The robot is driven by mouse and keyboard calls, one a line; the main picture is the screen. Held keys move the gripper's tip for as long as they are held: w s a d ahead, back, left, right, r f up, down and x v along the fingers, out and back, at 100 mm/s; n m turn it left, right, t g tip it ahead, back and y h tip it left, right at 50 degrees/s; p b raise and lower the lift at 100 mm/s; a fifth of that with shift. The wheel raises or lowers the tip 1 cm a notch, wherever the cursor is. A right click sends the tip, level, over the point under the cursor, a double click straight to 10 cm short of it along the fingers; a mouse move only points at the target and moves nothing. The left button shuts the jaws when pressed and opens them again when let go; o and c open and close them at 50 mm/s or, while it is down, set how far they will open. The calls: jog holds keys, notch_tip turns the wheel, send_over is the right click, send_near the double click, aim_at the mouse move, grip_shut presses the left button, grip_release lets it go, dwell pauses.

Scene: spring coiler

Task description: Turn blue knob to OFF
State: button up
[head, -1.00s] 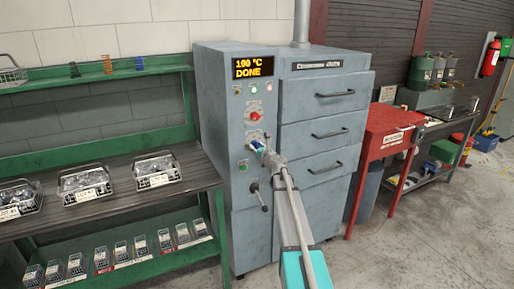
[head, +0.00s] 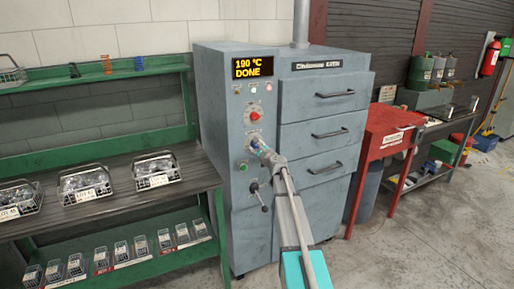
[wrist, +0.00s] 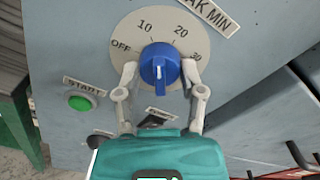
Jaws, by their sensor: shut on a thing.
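The blue knob (wrist: 159,62) sits on a round beige dial (wrist: 121,31) on the front of a grey oven (head: 312,97). The dial reads OFF at left, then 10, 20 and 30 clockwise. A pale line shows on the knob's ridge, which stands roughly upright in the wrist view; I cannot tell which end is the pointer. My gripper (wrist: 160,72) is shut on the knob, one finger at each side. In the head view my gripper (head: 265,153) reaches the oven's control column and hides most of the knob.
A red knob (head: 255,116) and a display (head: 253,67) reading 190 °C DONE are above. A green START button (wrist: 79,102) and a lever (head: 259,196) are close by. Oven drawers with handles stand right; a green bench (head: 105,250) with wire baskets stands left.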

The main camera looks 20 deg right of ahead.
jog(key=n, duration=0.6)
jog(key=shift+n, duration=0.3)
jog(key=n, duration=0.6)
jog(key=shift+r, duration=0.1)
jog(key=shift+n, duration=0.3)
jog(key=o, duration=1.1)
jog(key=shift+o, duration=0.2)
jog(key=s, duration=1.2)
jog(key=shift+d, duration=0.25)
